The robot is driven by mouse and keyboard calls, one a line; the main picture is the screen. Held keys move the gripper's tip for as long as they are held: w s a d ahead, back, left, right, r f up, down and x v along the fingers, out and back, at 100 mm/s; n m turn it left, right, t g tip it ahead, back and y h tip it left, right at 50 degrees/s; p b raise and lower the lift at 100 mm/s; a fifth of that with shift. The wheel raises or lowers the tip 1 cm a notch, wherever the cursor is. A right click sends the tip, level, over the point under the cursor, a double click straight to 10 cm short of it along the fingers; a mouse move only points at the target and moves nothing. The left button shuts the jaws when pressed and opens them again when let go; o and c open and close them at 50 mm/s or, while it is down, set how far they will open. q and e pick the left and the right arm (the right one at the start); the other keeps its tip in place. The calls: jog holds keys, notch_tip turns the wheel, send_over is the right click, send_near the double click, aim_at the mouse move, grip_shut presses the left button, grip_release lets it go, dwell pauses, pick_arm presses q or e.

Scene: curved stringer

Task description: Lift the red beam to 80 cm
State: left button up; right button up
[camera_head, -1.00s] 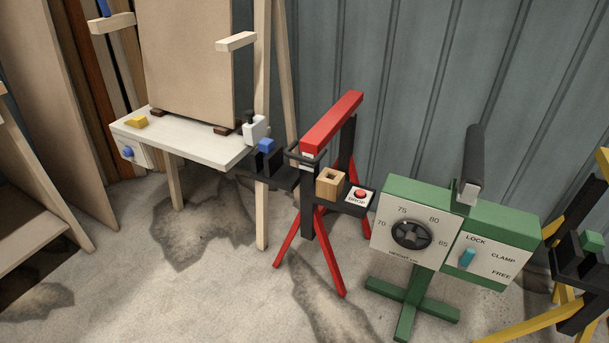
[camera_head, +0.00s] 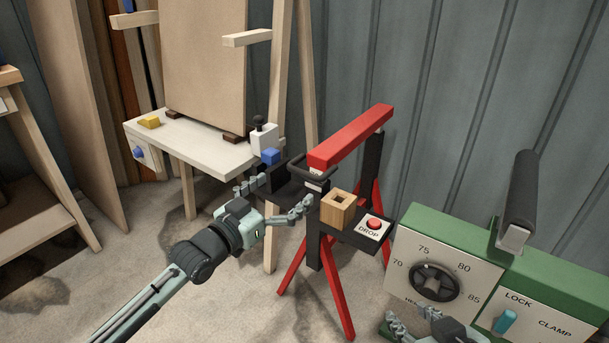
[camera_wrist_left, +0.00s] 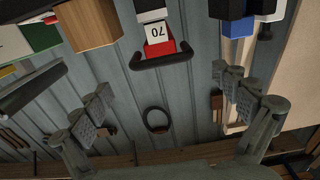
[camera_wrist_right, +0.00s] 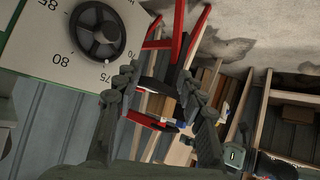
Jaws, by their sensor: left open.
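The red beam (camera_head: 352,137) rests on a red and black stand, with a black handle (camera_head: 310,170) at its near end. The left wrist view shows the handle (camera_wrist_left: 160,62) and a tag reading 70. My left gripper (camera_head: 279,198) is open and empty, its fingers spread short of the handle and apart from it. A green control box (camera_head: 465,240) carries a black dial (camera_head: 437,282) marked 70 to 85; its white dot sits near 75. A teal switch (camera_head: 505,321) sits below LOCK. My right gripper (camera_head: 418,318) is open and empty, low in front of the dial.
A wooden block (camera_head: 337,210) with a square hole and a red DROP button (camera_head: 375,223) sit beside the beam's near end. A white table (camera_head: 190,150) stands left. A black bar handle (camera_head: 523,190) rises from the green box. Corrugated wall lies behind.

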aim_at(302, 175)
pick_arm(q)
jog(key=x, duration=0.7)
jog(key=shift+d+b, duration=0.1)
jog(key=shift+b, duration=0.2)
pick_arm(e)
jog(key=shift+t+y, duration=0.6)
jog(key=shift+t, duration=0.3)
jog(key=w+a+r, duration=0.1)
jog(key=a+r, duration=0.1)
jog(key=shift+w+a+r, duration=0.3)
jog(key=shift+w+r, duration=0.05)
